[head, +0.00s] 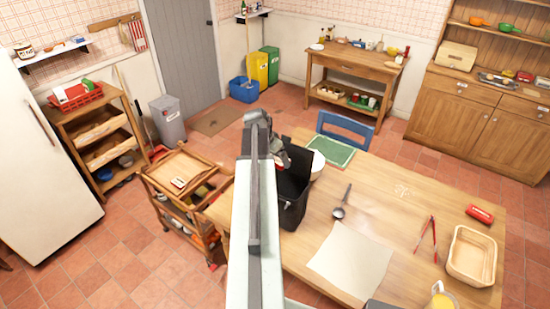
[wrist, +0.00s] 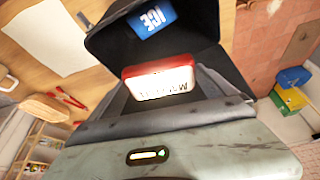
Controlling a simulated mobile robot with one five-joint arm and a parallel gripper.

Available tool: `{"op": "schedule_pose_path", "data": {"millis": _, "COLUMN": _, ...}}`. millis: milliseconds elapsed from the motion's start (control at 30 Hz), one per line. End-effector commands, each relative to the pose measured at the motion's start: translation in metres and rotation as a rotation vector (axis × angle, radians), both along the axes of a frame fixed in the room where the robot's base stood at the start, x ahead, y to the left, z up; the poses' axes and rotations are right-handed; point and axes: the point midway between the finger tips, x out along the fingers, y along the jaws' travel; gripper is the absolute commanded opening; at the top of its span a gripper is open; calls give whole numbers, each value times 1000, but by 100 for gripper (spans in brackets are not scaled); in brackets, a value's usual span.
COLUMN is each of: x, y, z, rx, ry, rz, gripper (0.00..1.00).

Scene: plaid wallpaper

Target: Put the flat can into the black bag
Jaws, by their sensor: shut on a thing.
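The flat can (wrist: 160,80), white with a red edge and dark lettering, is at the tips of my gripper (wrist: 160,98) in the wrist view. My gripper is shut on it. The black bag (wrist: 205,18) is open around and beyond the can, with a blue "ICE" item (wrist: 152,19) showing inside it. In the head view the black bag (head: 293,205) stands upright at the table's left side, and my gripper (head: 281,158) is at its open top. The can is not clearly visible there, and its exact depth relative to the rim cannot be told.
The wooden table (head: 395,210) holds a green board (head: 330,151), a dark ladle (head: 341,203), a pale sheet (head: 350,262), red tongs (head: 425,235), a red packet (head: 480,214) and a wooden basket (head: 472,257). A wooden trolley (head: 180,165) stands left of the bag.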

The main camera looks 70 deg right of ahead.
Motion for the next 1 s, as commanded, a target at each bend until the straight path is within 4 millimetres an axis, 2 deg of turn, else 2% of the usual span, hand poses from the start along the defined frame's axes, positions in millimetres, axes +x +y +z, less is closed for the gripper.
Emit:
{"op": "schedule_pose_path", "data": {"millis": 133, "x": 1, "y": 6, "z": -1, "rx": 0, "ry": 0, "rz": 1, "gripper": 47}}
{"op": "schedule_pose_path", "data": {"millis": 800, "x": 2, "y": 5, "z": -76, "rx": 0, "ry": 0, "rz": 0, "gripper": 47}}
{"op": "schedule_pose_path", "data": {"millis": 1000, "x": 2, "y": 5, "z": -79, "rx": 0, "ry": 0, "rz": 1, "gripper": 47}}
